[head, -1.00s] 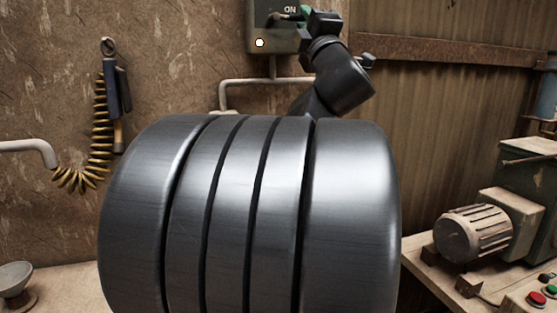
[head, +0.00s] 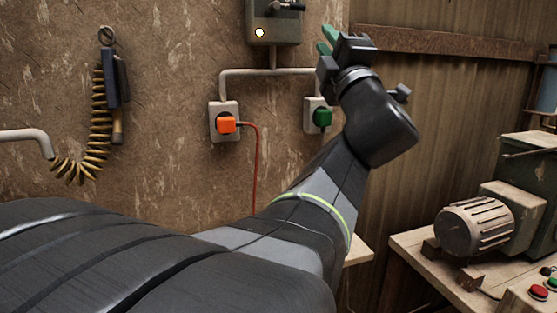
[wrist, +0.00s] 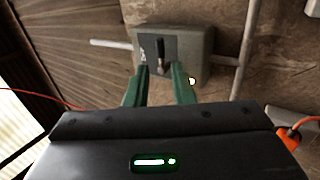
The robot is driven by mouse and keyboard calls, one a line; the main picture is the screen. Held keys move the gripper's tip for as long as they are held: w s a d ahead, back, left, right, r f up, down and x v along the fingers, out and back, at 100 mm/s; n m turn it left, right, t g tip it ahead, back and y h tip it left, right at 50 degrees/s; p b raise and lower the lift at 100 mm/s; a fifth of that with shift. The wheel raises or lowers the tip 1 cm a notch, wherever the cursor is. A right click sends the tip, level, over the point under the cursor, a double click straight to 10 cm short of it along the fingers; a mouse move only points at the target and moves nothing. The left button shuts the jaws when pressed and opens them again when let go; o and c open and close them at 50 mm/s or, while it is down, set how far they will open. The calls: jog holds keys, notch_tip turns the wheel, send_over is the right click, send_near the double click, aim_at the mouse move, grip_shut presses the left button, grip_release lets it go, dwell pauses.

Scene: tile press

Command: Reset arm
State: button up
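A grey wall switch box (head: 262,30) with a small lit lamp and a dark lever (head: 288,6) is at the top centre of the head view. The top of the box is cut off there. The wrist view shows the whole box (wrist: 196,48) and its lever (wrist: 159,53). My gripper (head: 327,40) is raised just to the right of the box in the head view. Its green fingers (wrist: 162,80) are apart with nothing between them. In the wrist view the lever appears beyond the fingertips, and the fingers look clear of it.
A coiled yellow hose (head: 88,125) hangs at left. A motor (head: 472,228) stands on the right bench. My arm covers much of the lower view.

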aim_at(306, 6)
jog(key=p+x, duration=0.2)
jog(key=x, duration=1.1)
jog(key=shift+a, duration=0.1)
jog(key=shift+r+n+y+p, duration=0.15)
jog(key=shift+n+y+p, duration=0.25)
jog(key=shift+n, duration=0.2)
jog(key=shift+s+n+g+y, duration=0.2)
jog(key=shift+n+g+y, duration=0.2)
jog(key=shift+n+y, duration=0.2)
jog(key=shift+s, duration=0.1)
